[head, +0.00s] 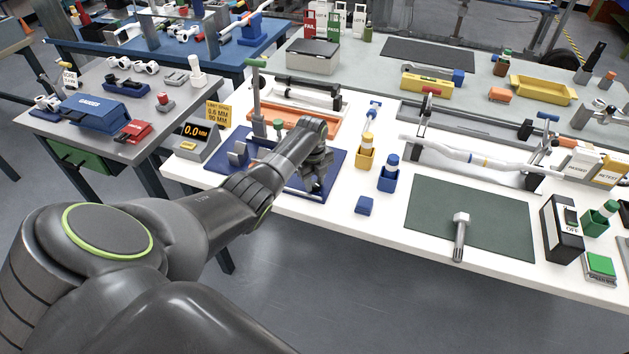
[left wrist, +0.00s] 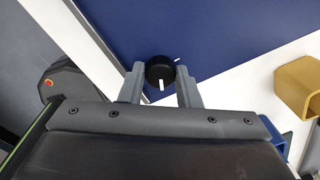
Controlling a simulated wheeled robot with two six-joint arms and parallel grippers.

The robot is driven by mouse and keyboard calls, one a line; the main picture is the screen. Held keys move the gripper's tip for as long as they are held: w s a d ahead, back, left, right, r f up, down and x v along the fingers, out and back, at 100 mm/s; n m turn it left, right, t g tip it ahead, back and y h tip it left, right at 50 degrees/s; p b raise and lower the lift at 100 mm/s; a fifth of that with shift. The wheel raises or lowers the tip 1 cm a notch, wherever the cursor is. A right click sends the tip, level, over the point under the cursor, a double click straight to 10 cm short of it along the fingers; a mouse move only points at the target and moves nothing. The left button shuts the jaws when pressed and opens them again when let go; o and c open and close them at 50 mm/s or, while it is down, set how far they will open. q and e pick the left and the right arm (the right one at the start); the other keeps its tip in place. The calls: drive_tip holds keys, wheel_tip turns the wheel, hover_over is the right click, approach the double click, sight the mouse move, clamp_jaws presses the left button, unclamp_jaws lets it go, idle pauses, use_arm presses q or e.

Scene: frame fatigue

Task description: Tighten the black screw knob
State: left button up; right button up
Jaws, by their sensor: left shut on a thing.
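The black screw knob (left wrist: 160,72) shows in the left wrist view, round, with a white line on its face that points down in the picture. It sits at the edge of a blue plate (left wrist: 225,28); a short white mark lies on the plate just up and right of it. My left gripper (left wrist: 160,88) has one finger on each side of the knob and is shut on it. In the head view my left gripper (head: 318,182) is over the front right part of the blue plate, and it hides the knob. My right gripper is not in view.
A gauge display reading 0.0 MM (head: 194,138) stands left of the plate. Yellow (head: 365,155) and blue (head: 388,180) holders and a small blue block (head: 364,205) stand to its right.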

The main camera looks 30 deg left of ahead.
use_arm(q)
drive_tip(key=shift+m, duration=0.6)
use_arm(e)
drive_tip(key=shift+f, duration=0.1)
use_arm(q)
drive_tip(key=shift+m, duration=0.3)
drive_tip(key=o, duration=1)
drive_tip(key=shift+r, duration=0.1)
